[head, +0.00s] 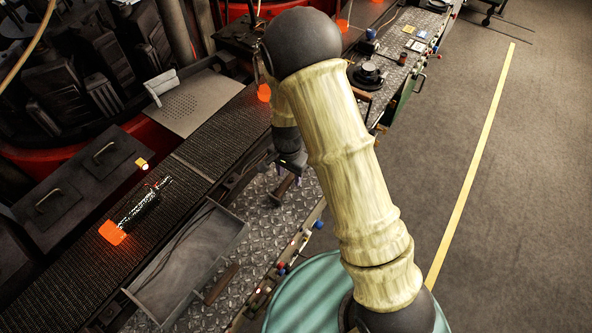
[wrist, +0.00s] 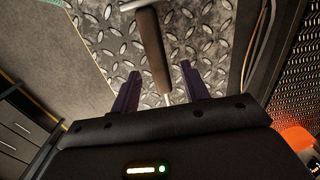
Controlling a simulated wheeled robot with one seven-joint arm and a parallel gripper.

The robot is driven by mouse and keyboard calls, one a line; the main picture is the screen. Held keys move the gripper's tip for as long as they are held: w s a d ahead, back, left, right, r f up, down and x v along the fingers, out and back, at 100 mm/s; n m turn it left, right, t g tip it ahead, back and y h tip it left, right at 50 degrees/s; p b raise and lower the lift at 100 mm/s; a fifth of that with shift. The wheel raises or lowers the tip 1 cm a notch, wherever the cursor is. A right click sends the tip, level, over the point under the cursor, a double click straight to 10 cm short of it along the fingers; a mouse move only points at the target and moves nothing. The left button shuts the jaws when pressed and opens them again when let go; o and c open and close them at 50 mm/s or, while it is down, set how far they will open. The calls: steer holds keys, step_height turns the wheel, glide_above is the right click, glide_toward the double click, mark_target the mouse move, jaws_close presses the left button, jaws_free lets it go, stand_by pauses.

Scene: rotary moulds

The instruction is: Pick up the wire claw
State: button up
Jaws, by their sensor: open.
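A tool with a dark brown handle (wrist: 153,50) lies on the diamond-plate surface in the wrist view. A bright metal rod runs from the handle's lower end, and a metal piece meets its upper end at the picture's top edge. I take it for the wire claw, but its claw end is not clear. My gripper (wrist: 160,84) is open, its two dark purple fingers on either side of the handle's lower end and the rod. I see no contact; the height gap cannot be told. In the head view my gripper (head: 285,184) hangs above the plate, small and partly shadowed.
A grey metal tray (head: 240,236) with thin wires inside stands on the bench, with a brown piece (head: 222,284) beside it. Glowing orange glass (head: 112,232) lies on the conveyor (head: 55,290). Dark machinery stands at the left; open floor lies at the right.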

mark_target(289, 178)
steer(key=shift+f+p, duration=0.4)
steer(key=shift+f, duration=1.3)
jaws_close()
steer(key=shift+r, duration=0.1)
step_height(289, 178, up, 10)
steer(key=shift+f+b, duration=0.1)
steer(key=shift+b, duration=0.95)
